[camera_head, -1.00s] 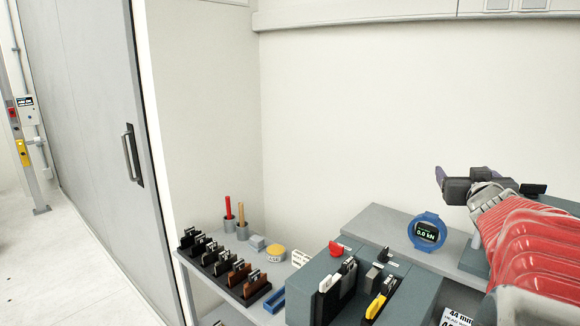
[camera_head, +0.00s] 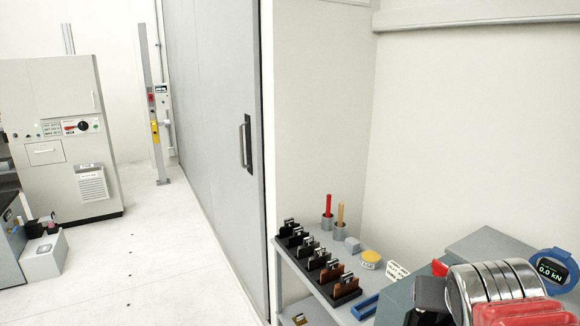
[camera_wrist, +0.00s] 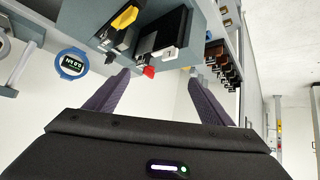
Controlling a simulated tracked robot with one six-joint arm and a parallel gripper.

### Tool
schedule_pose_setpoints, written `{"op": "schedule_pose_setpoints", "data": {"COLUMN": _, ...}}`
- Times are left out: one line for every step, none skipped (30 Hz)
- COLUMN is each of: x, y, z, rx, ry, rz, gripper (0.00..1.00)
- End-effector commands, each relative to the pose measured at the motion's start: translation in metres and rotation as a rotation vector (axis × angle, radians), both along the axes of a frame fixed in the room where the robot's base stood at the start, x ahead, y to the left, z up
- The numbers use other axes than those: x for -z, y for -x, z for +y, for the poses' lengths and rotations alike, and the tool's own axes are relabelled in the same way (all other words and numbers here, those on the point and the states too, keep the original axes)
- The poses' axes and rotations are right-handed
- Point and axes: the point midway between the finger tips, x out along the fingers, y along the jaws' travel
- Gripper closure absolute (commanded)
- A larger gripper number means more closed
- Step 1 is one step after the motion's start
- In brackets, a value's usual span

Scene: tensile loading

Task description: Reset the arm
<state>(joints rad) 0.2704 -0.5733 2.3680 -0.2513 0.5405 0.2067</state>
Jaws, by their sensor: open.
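In the wrist view my gripper (camera_wrist: 155,82) is open, with its two dark purple fingers spread apart and nothing between them. The wrist view is upside down, with the bench things hanging from its top. In the head view my arm (camera_head: 497,288) is at the lower right corner, showing metallic rings and red covering. It overlaps the bench there and hides part of it. My fingers cannot be made out in the head view.
A grey shelf (camera_head: 290,262) carries black racks of specimens (camera_head: 322,266), two handled tools in cups and a yellow-topped tub (camera_head: 371,257). A blue-ringed gauge (camera_head: 556,270) reads 0.0 kN. A sliding door (camera_head: 215,130) and a cabinet (camera_head: 60,140) stand left. The floor between is clear.

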Motion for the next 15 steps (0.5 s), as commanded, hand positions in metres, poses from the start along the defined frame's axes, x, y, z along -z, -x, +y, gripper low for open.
{"op": "schedule_pose_setpoints", "data": {"x": 0.009, "y": 0.009, "z": 0.021, "rx": -0.04, "ry": -0.02, "rz": 0.032, "gripper": 0.25}}
{"op": "schedule_pose_setpoints", "data": {"x": 0.014, "y": 0.015, "z": 0.032, "rx": -0.063, "ry": -0.031, "rz": 0.056, "gripper": 0.25}}
{"op": "schedule_pose_setpoints", "data": {"x": 0.022, "y": 0.024, "z": 0.047, "rx": -0.094, "ry": -0.047, "rz": 0.087, "gripper": 0.25}}
{"op": "schedule_pose_setpoints", "data": {"x": 0.028, "y": 0.031, "z": 0.058, "rx": -0.119, "ry": -0.06, "rz": 0.111, "gripper": 0.25}}
{"op": "schedule_pose_setpoints", "data": {"x": 0.033, "y": 0.038, "z": 0.069, "rx": -0.144, "ry": -0.071, "rz": 0.134, "gripper": 0.25}}
{"op": "schedule_pose_setpoints", "data": {"x": 0.041, "y": 0.048, "z": 0.083, "rx": -0.178, "ry": -0.086, "rz": 0.166, "gripper": 0.25}}
{"op": "schedule_pose_setpoints", "data": {"x": 0.045, "y": 0.055, "z": 0.093, "rx": -0.203, "ry": -0.097, "rz": 0.188, "gripper": 0.25}}
{"op": "schedule_pose_setpoints", "data": {"x": 0.05, "y": 0.063, "z": 0.102, "rx": -0.228, "ry": -0.106, "rz": 0.21, "gripper": 0.25}}
{"op": "schedule_pose_setpoints", "data": {"x": 0.056, "y": 0.072, "z": 0.112, "rx": -0.256, "ry": -0.12, "rz": 0.235, "gripper": 0.25}}
{"op": "schedule_pose_setpoints", "data": {"x": 0.06, "y": 0.078, "z": 0.119, "rx": -0.276, "ry": -0.126, "rz": 0.255, "gripper": 0.25}}
{"op": "schedule_pose_setpoints", "data": {"x": 0.063, "y": 0.083, "z": 0.125, "rx": -0.293, "ry": -0.134, "rz": 0.269, "gripper": 0.25}}
{"op": "schedule_pose_setpoints", "data": {"x": 0.066, "y": 0.089, "z": 0.13, "rx": -0.312, "ry": -0.141, "rz": 0.285, "gripper": 0.25}}
{"op": "schedule_pose_setpoints", "data": {"x": 0.067, "y": 0.093, "z": 0.133, "rx": -0.323, "ry": -0.145, "rz": 0.294, "gripper": 0.25}}
{"op": "schedule_pose_setpoints", "data": {"x": 0.069, "y": 0.096, "z": 0.135, "rx": -0.33, "ry": -0.149, "rz": 0.303, "gripper": 0.25}}
{"op": "schedule_pose_setpoints", "data": {"x": 0.071, "y": 0.098, "z": 0.137, "rx": -0.338, "ry": -0.151, "rz": 0.31, "gripper": 0.25}}
